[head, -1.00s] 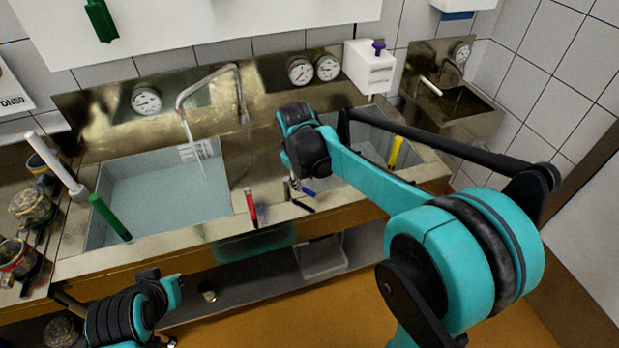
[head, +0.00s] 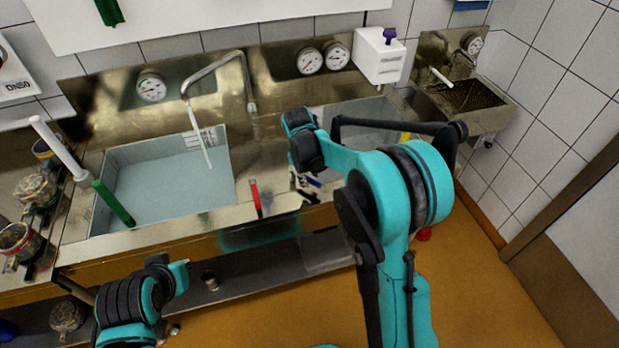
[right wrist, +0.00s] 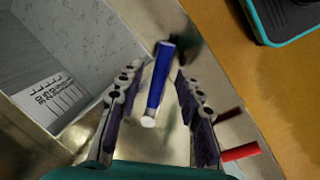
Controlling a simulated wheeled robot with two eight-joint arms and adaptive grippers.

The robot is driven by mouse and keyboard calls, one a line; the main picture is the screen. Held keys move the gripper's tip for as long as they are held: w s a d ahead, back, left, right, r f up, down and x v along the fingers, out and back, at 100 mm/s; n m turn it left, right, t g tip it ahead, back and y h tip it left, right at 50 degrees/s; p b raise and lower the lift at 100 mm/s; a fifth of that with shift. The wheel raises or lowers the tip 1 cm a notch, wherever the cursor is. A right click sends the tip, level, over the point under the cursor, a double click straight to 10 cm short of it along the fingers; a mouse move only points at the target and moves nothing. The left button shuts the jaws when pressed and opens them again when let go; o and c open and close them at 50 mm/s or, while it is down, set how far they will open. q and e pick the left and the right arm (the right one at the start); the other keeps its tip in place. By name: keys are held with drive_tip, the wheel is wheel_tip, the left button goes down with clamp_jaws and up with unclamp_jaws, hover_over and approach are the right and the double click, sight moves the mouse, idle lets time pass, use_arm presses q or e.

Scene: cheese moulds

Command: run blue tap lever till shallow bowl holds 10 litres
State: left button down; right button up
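The blue tap lever (right wrist: 158,82) lies between the two fingers of my right gripper (right wrist: 159,72) in the right wrist view. The fingers stand apart, with a gap visible on each side of the lever. In the head view the lever (head: 313,182) shows just beside my right gripper (head: 302,182), largely hidden by the wrist. The right basin (head: 340,111), likely the shallow bowl, is partly covered by my right arm. Its wall bears a marked scale (right wrist: 57,100) in the right wrist view; no water level can be read. My left arm is low at left; its fingers are unclear.
A red lever (head: 256,197) stands left of the blue one. A larger left basin (head: 160,222) has a green lever (head: 113,204) and a bent spout (head: 215,66). A white box with a purple knob (head: 380,56) hangs behind.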

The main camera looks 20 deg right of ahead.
clamp_jaws()
drive_tip(key=shift+s+a+m+g, duration=0.15)
drive_tip(key=shift+s+a+m, duration=0.15)
drive_tip(key=shift+a+m, duration=0.45)
drive_tip(key=shift+s+a+m+g, duration=0.15)
drive_tip(key=shift+s+a+m, duration=0.15)
drive_tip(key=shift+m, duration=0.75)
drive_tip(key=shift+s+a+m+g+h, duration=0.1)
drive_tip(key=shift+a+m+g+h, duration=0.1)
drive_tip(key=shift+a+m, duration=0.65)
drive_tip(key=shift+a+m+g+h, duration=0.15)
drive_tip(key=shift+a+m, duration=0.3)
drive_tip(key=shift+m, duration=0.8)
unclamp_jaws()
